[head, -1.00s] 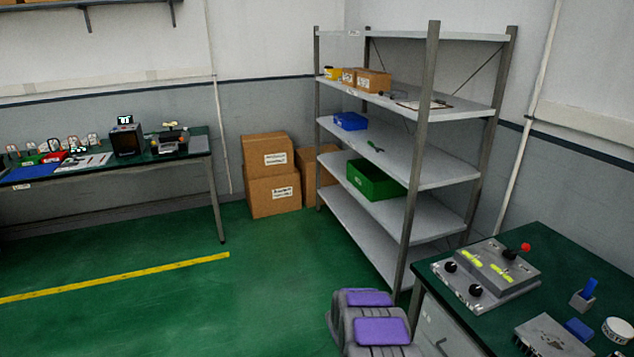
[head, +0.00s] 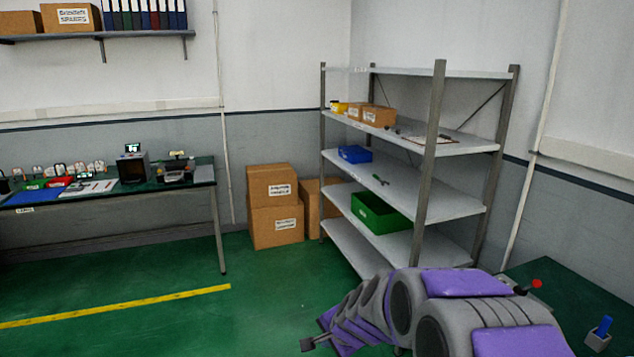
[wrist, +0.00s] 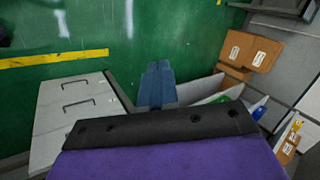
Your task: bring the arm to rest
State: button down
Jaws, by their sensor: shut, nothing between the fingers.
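My grey and purple arm (head: 440,300) stretches across the lower right of the head view, in front of the shelving rack and over the near edge of the right table. Its end points down and to the left over the green floor, partly cut off by the picture edge. No object is touching the fingertips.
A metal shelving rack (head: 428,180) holds a green bin (head: 380,212) and a blue bin (head: 355,153). Cardboard boxes (head: 275,222) stand beside it. A workbench (head: 120,191) is at the left, a green-topped table (head: 565,295) at the right. The left floor is clear.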

jog(key=s+d+r+n+g+h, duration=0.1)
jog(key=s+d+r+n+g, duration=0.1)
jog(key=s, duration=1.1)
jog(key=s+d+r+n+g+h, duration=0.1)
jog(key=s+d, duration=0.5)
jog(key=s, duration=0.7)
jog(key=s+d+r+n+g+h, duration=0.1)
jog(key=s+d+n+g, duration=0.3)
jog(key=s, duration=0.9)
jog(key=r+n, duration=0.1)
jog(key=n, duration=0.2)
jog(key=shift+s+d+r+g+h, duration=0.3)
jog(key=shift+s+d+r, duration=0.05)
jog(key=shift+d+r, duration=0.05)
